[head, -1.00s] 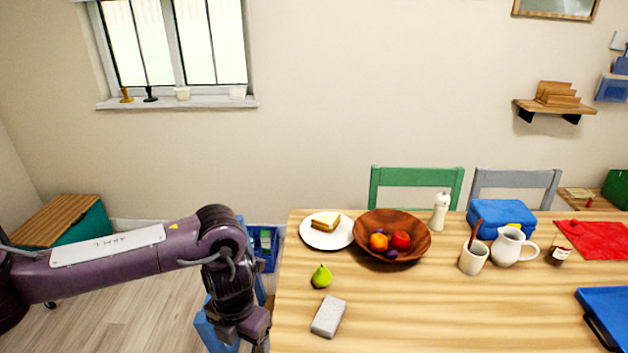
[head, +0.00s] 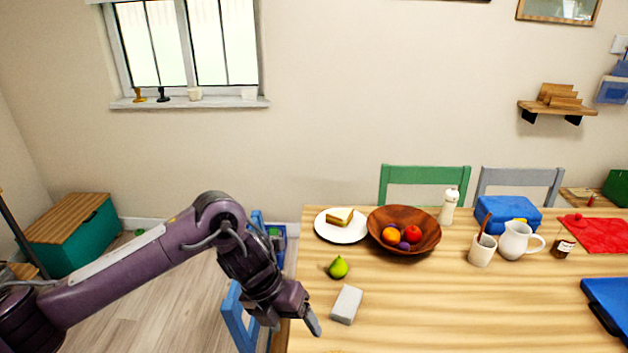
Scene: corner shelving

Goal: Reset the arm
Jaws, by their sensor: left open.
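My left arm comes in from the left, and its gripper (head: 292,322) hangs at the table's left edge, pointing down and to the right. One fingertip shows clearly beside the grey block (head: 346,305), apart from it in the picture. I see nothing between the fingers, and the gripper is open. My right gripper is not in view.
The wooden table (head: 440,315) holds a green pear (head: 338,267), a sandwich plate (head: 326,232), a fruit bowl (head: 382,220), a cup (head: 481,252), a white jug (head: 514,240) and a blue case (head: 508,214). A blue chair (head: 238,320) stands left. The table's front middle is clear.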

